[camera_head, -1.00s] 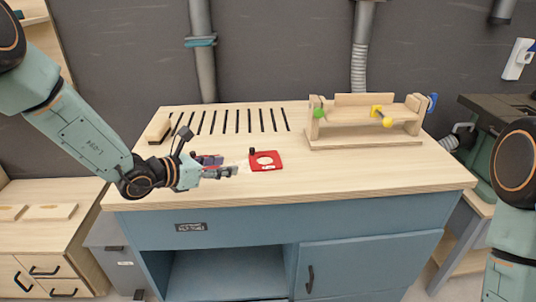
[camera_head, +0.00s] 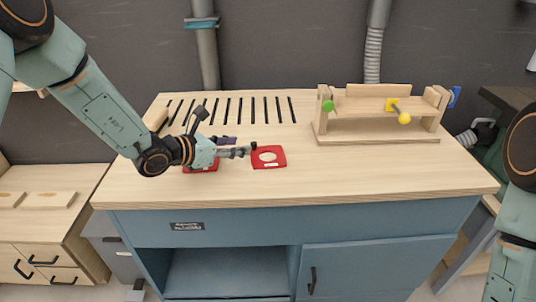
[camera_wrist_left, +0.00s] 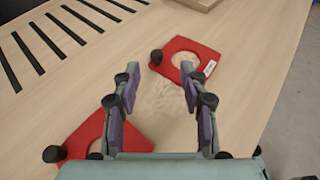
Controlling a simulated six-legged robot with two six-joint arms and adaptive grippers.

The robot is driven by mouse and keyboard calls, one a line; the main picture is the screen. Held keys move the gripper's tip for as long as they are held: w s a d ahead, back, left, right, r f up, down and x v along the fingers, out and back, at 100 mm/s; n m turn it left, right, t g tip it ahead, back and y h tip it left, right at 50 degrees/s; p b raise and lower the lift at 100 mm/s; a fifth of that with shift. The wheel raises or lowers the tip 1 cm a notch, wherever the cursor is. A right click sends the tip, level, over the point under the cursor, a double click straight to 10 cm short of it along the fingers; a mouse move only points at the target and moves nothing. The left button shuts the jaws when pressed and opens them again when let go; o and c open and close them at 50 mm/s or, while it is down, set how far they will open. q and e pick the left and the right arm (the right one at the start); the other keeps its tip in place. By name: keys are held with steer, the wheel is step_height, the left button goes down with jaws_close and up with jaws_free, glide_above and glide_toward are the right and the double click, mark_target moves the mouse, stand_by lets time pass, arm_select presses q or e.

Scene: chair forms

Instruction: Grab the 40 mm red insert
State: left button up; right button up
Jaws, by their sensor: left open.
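One red insert (camera_head: 279,163), a flat plate with a round hole, a black knob and a small white label, lies on the workbench; it also shows in the wrist view (camera_wrist_left: 176,46). A second red insert (camera_head: 201,170) lies to its left, partly covered by my left gripper; it shows at lower left in the wrist view (camera_wrist_left: 121,135). The label sizes are unreadable, so I cannot tell which is 40 mm. My left gripper (camera_head: 246,151) is open and empty. Its fingertips (camera_wrist_left: 160,78) are close to the first insert, with its knob ahead between them. My right gripper is out of view.
The workbench top (camera_head: 370,178) is clear in front and to the right. A wooden stand (camera_head: 375,137) with green and yellow knobs stands at the back right.

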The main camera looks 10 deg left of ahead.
mark_target(252, 144)
arm_select(q)
steer(key=shift+w+d+f, duration=0.15)
steer(key=shift+w+d, duration=0.2)
steer(key=shift+d, duration=0.05)
steer(key=w, duration=0.1)
steer(key=w+f, duration=0.2)
steer(key=shift+w+d, duration=0.15)
steer(key=shift+d, duration=0.15)
steer(key=shift+w+d+f, duration=0.1)
steer(key=shift+w+d, duration=0.15)
steer(key=shift+w, duration=0.05)
steer(key=shift+d+r, duration=0.2)
steer(key=shift+d, duration=0.35)
steer(key=shift+w+a+f, duration=0.2)
steer(key=shift+a+f, duration=0.05)
steer(key=shift+a, duration=0.15)
steer(key=c, duration=0.3)
steer(key=shift+s+d+r, duration=0.15)
steer(key=shift+d+r, duration=0.05)
steer(key=shift+d, duration=0.1)
steer(key=c, duration=0.5)
jaws_close()
steer(key=shift+a+f, duration=0.1)
steer(key=shift+a, duration=0.05)
